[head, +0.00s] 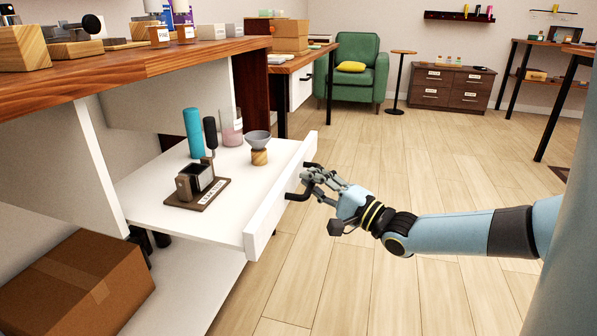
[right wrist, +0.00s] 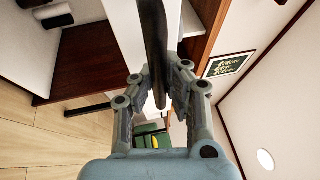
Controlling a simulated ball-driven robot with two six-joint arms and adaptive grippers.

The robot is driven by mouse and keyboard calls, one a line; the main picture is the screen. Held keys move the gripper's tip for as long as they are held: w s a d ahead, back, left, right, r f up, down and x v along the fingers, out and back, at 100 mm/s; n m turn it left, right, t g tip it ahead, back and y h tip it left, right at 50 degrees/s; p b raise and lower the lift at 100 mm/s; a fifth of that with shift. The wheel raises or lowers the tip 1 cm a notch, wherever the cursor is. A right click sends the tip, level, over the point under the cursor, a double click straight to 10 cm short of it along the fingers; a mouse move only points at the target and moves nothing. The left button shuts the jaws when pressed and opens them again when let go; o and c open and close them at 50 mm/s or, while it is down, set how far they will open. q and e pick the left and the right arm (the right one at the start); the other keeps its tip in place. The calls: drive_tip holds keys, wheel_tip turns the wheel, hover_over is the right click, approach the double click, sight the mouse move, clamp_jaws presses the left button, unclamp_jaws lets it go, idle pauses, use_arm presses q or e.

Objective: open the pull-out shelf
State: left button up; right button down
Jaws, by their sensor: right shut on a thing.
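The white pull-out shelf (head: 140,193) stands out from under the wooden counter, with its white front panel (head: 270,216) facing right. A dark bar handle (head: 291,196) is fixed to that front. My right gripper (head: 310,180) is at the handle, its fingers closed around it. In the right wrist view the dark handle (right wrist: 153,45) runs down between the two fingers of my right gripper (right wrist: 163,85). On the shelf are a teal cylinder (head: 193,133), a dark holder on a labelled base (head: 196,190), a glass jar (head: 231,130) and a grey cone on a wooden stand (head: 258,146). My left gripper is not in view.
The wooden counter (head: 130,65) with several items lies above the shelf. A cardboard box (head: 75,290) sits below it at the lower left. The wood floor (head: 440,150) to the right is open. A green armchair (head: 360,60) and a drawer chest (head: 450,88) stand far back.

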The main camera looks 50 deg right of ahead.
drive_tip(key=shift+s+f, duration=0.2)
drive_tip(key=shift+s, duration=0.05)
drive_tip(key=c, duration=1.3)
unclamp_jaws()
drive_tip(key=shift+r, duration=0.1)
drive_tip(key=s, duration=0.4)
drive_tip(key=s+f, duration=0.1)
drive_tip(key=s, duration=0.3)
drive_tip(key=s+f, duration=0.1)
drive_tip(key=s, duration=0.2)
drive_tip(key=shift+s+f, duration=0.1)
drive_tip(key=shift+s, duration=0.3)
